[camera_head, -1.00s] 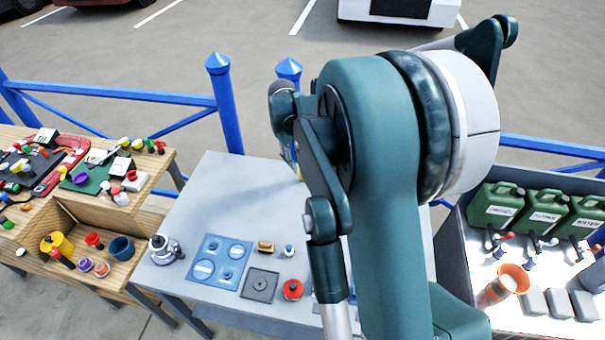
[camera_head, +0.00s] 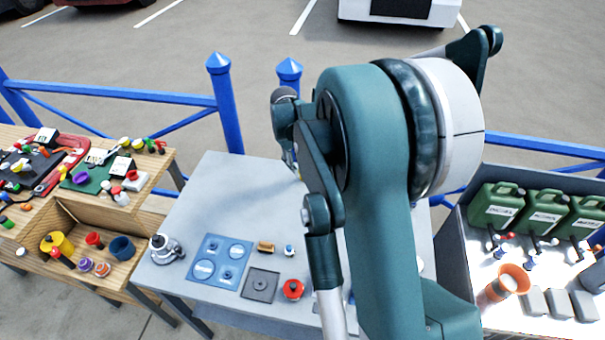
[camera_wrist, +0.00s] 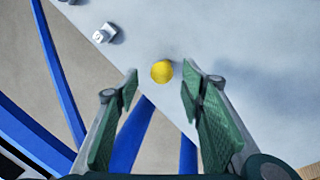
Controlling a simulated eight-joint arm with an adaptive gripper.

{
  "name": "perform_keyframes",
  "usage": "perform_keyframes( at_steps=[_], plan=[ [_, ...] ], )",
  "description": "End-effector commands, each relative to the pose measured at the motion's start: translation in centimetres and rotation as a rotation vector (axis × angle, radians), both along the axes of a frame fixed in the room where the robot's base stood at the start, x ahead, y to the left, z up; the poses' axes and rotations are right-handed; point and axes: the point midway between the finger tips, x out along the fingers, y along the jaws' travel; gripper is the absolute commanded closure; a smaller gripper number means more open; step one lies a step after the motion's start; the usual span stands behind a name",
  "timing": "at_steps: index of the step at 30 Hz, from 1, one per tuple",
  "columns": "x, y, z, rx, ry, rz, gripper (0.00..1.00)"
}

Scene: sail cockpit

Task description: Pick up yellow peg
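The yellow peg (camera_wrist: 162,71) shows in the wrist view as a small round yellow top on the grey table, close to the table's edge. My gripper (camera_wrist: 160,80) is open in the wrist view, with its two green-padded fingers apart. The peg appears between and just beyond the fingertips, and nothing is held. In the head view my arm hides the gripper and that part of the table, so the peg does not show there.
The grey table (camera_head: 212,190) holds a blue panel (camera_head: 220,262), a red round knob (camera_head: 293,289) and small fittings. A small metal fitting (camera_wrist: 105,33) lies left of the peg. A blue railing (camera_head: 225,110) runs behind the table. Green jerrycans (camera_head: 497,204) stand at right.

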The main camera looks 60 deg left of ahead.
Motion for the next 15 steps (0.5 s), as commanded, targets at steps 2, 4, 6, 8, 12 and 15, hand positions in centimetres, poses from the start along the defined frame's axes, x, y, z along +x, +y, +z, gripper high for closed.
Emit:
perform_keyframes(
  at_steps=[2,4,6,8,12,15],
  plan=[
    [0.0,0.0,-0.1,0.000,0.000,0.000,0.61],
    [0.0,0.0,-0.3,0.000,0.000,0.000,0.61],
    [0.1,0.0,-0.7,0.000,0.000,0.000,0.61],
    [0.1,0.1,-1.2,0.000,0.000,0.000,0.61],
    [0.3,0.2,-2.7,0.000,0.000,0.000,0.61],
    [0.5,0.2,-3.9,0.000,0.000,0.000,0.61]
  ],
)
